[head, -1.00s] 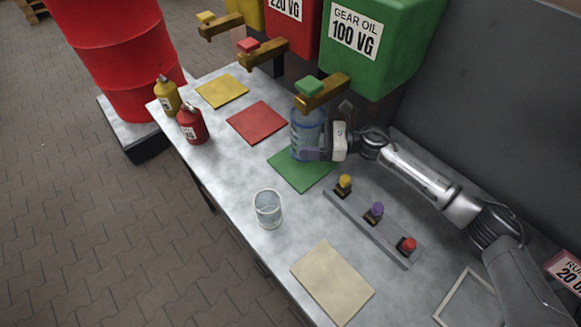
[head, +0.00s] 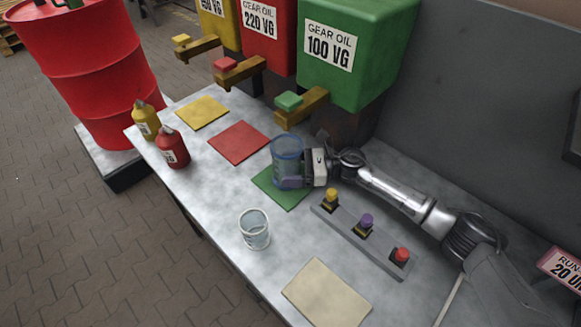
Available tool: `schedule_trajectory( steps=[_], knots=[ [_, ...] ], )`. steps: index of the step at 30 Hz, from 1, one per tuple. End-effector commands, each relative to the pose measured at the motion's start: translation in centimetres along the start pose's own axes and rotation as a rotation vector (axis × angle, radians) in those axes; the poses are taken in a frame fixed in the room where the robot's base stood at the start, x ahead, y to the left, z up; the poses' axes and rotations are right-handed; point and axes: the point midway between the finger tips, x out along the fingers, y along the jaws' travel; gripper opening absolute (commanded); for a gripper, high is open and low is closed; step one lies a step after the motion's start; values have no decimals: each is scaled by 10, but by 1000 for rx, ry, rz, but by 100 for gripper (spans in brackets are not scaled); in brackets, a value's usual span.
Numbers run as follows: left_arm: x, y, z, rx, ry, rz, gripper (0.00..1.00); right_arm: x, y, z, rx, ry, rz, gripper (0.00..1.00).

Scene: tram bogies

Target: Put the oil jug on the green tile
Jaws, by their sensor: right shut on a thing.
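The oil jug (head: 287,155), a clear blue-tinted container with an open top, stands upright over the green tile (head: 290,201). It hides part of the tile, and I cannot tell whether its base touches it. My right gripper (head: 298,172) is shut on the jug from its right side. My left gripper is not in view.
A green gear oil tank (head: 375,55) with a spout (head: 302,108) stands behind the jug. A clear glass (head: 254,229) stands in front, and a button strip (head: 362,237) lies to the right. Red (head: 239,142) and yellow (head: 202,113) tiles lie to the left.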

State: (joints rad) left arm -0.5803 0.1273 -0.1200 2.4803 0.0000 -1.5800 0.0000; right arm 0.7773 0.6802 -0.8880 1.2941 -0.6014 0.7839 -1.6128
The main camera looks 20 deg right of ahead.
Motion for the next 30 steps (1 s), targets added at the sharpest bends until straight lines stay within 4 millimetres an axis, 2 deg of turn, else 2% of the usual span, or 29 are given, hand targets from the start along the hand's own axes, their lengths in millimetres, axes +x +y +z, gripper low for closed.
schedule_trajectory(
  steps=[1, 7, 17, 20, 30],
  knots=[
    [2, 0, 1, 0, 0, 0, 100, 0, 0, -2, 0, 0, 0, 81],
    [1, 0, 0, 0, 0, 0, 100, 0, 0, -1, 0, 0, 0, 100],
    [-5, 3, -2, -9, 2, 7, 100, 0, 0, 4, 0, 0, 0, 100],
    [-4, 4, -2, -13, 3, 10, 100, -14, 0, 1, 1, 2, -2, 100],
    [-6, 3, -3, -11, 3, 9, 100, -77, 0, 1, 3, 2, -2, 100]
  ],
)
